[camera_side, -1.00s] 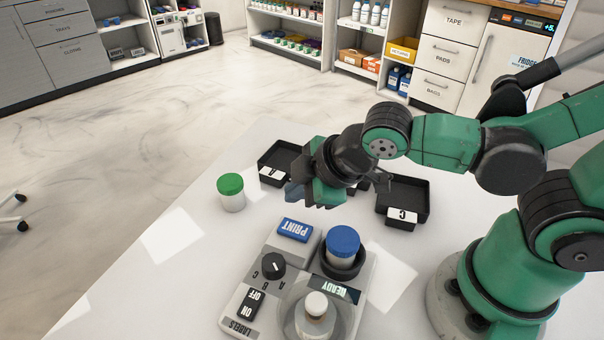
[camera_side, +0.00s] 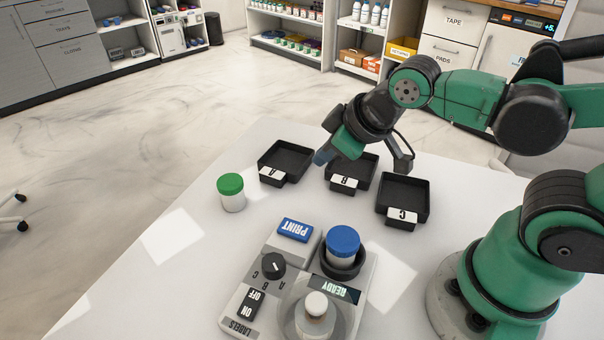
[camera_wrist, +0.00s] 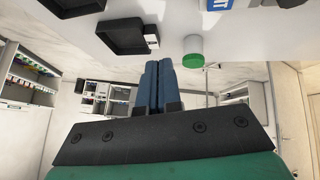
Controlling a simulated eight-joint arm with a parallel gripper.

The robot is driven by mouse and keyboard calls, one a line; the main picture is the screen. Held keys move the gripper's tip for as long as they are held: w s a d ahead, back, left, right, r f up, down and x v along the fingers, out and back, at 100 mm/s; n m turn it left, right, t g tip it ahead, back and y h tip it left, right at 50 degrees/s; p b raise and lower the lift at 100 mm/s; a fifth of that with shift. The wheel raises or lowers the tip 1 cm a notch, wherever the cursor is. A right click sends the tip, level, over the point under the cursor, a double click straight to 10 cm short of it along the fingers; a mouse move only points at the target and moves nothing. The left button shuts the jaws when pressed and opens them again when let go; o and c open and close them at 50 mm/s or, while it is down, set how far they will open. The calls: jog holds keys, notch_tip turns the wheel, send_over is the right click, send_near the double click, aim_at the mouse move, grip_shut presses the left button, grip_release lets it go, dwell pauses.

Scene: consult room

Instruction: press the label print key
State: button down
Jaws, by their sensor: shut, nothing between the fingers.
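The blue PRINT key (camera_side: 295,229) sits at the far end of the grey label machine (camera_side: 254,289). A blue-lidded jar (camera_side: 343,245) stands in the machine's round black holder, and the display reads READY (camera_side: 334,289). My gripper (camera_side: 321,157) is shut and empty. It hangs above the table near trays A and B, beyond the key and well apart from it. In the wrist view the blue fingers (camera_wrist: 158,85) lie side by side, and a corner of the blue key (camera_wrist: 216,4) shows at the top edge.
Black trays A (camera_side: 285,158), B (camera_side: 352,172) and C (camera_side: 404,196) stand along the table's far side. A green-lidded jar (camera_side: 231,193) stands left of the key. A dial (camera_side: 272,265) and an ON/OFF switch (camera_side: 249,300) are on the machine. The left table area is clear.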

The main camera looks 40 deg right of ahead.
jog(key=d+m, duration=0.1)
jog(key=d+r+m, duration=0.1)
jog(key=d+m, duration=0.1)
jog(key=m, duration=0.1)
jog(key=shift+s+d+r+h, duration=0.2)
jog(key=shift+s+d+h, duration=0.05)
jog(key=shift+s+h, duration=0.1)
notch_tip(320, 180, up, 4)
jog(key=m+g, duration=0.7)
jog(key=m, duration=1.1)
send_over(296, 227)
jog(key=shift+r, duration=0.1)
notch_tip(296, 227, down, 14)
